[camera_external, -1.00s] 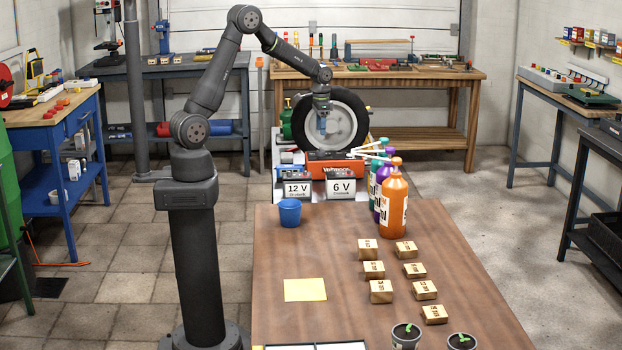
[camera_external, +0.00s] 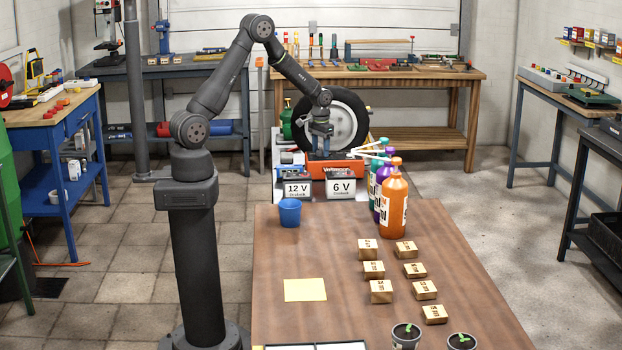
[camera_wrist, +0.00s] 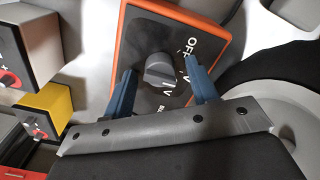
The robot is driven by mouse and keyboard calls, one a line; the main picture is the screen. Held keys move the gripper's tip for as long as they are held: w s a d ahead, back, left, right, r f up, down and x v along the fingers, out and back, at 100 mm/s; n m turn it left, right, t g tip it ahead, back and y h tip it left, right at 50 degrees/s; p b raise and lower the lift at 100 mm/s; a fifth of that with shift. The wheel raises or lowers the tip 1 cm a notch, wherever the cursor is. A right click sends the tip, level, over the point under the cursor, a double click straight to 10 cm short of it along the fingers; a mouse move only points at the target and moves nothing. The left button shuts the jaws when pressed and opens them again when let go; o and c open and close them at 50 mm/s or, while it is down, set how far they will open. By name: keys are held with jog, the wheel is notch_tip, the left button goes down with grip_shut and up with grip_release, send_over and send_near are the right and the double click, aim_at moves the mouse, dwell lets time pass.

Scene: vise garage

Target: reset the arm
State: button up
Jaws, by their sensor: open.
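My gripper (camera_external: 321,153) is low over the orange and black charger box (camera_external: 340,170) at the far end of the brown table. In the wrist view my gripper (camera_wrist: 160,88) is open, with its blue fingers on either side of the grey knob (camera_wrist: 160,70) on the charger's dark panel. I cannot tell whether the fingers touch the knob. The word OFF is printed beside the knob.
A wheel (camera_external: 345,120) stands close behind the gripper. Batteries marked 12 V (camera_external: 297,190) and 6 V (camera_external: 340,188) stand in front of the charger. An orange bottle (camera_external: 394,205), a blue cup (camera_external: 290,212) and several wooden blocks are on the table (camera_external: 285,255).

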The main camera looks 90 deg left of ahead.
jog(key=n, duration=0.7)
jog(key=shift+r, duration=1.35)
jog(key=shift+o, duration=0.2)
